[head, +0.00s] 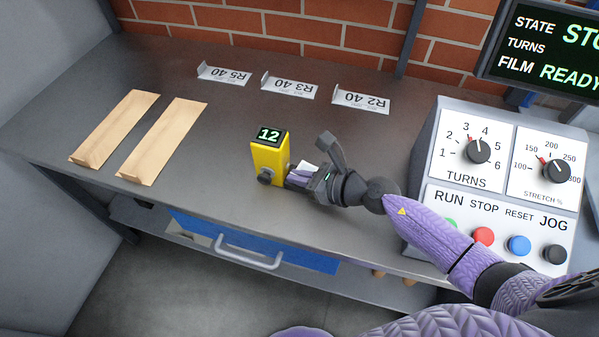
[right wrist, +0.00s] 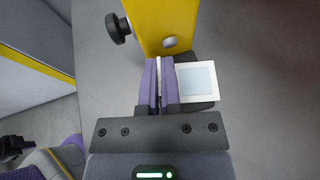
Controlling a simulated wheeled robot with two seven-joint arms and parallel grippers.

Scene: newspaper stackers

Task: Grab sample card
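The sample card (right wrist: 198,82) is small, with a white frame and a pale blue-grey middle. In the right wrist view it sticks out to the right of my right gripper (right wrist: 161,68). The purple fingers are nearly together, with a thin white edge of what looks like the card between them. In the head view my right gripper (head: 298,176) is at the front of a yellow device (head: 269,157) reading 12, and a bit of the white card (head: 308,168) shows by the fingers. The fingertips are close against the device's yellow face.
Two tan folded strips (head: 162,142) lie at the left of the dark table (head: 215,120). White labels R5 40, R3 40 and R2 40 (head: 361,101) stand at the back. A control panel (head: 479,190) with knobs and buttons is at the right, below a screen (head: 545,45).

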